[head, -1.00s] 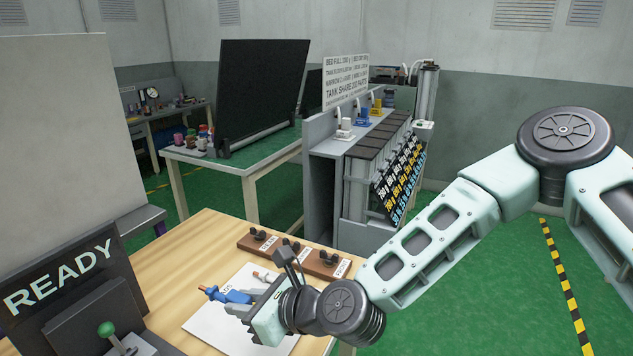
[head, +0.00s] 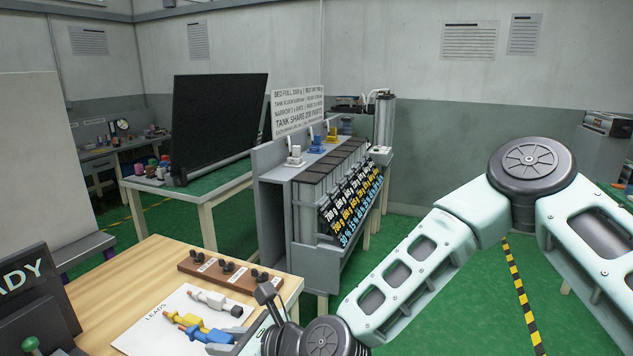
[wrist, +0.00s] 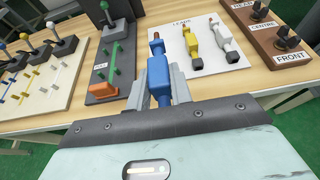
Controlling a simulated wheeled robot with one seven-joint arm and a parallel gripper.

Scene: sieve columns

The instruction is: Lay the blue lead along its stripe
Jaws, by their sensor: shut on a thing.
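The blue lead (wrist: 158,75) stands between my gripper's (wrist: 160,92) two grey fingers in the wrist view, and the gripper is shut on it. Its brown tip points away from me. In the head view the blue lead (head: 206,336) shows at the lower edge, beside my gripper (head: 235,338), over the white LEADS sheet (head: 140,335). A yellow lead (wrist: 190,45) and a white lead (wrist: 224,38) lie on that sheet to its right in the wrist view.
A brown block (head: 225,275) with several dark clips, labelled on its front, stands behind the sheet. A dark board (wrist: 112,70) with a green lever and a pegged board (wrist: 40,88) are left in the wrist view. The tank column unit (head: 320,200) stands beyond the table.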

